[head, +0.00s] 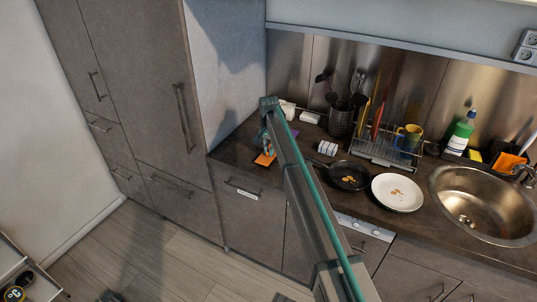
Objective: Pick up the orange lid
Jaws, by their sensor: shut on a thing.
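A small flat orange piece, which I take as the orange lid (264,159), shows at the left end of the dark countertop, near its front edge. My gripper (267,150) is right at it, pointing down, and is shut on it. My own arm link covers part of the gripper, so the fingers are hard to make out. I cannot tell whether the lid touches the counter.
Right of my arm, a black pan (348,176) and a white plate (397,193) hold small food pieces. Behind stand a utensil holder (341,121) and dish rack (385,152). A sink (481,207) is at right. A tall cabinet (140,90) borders the left.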

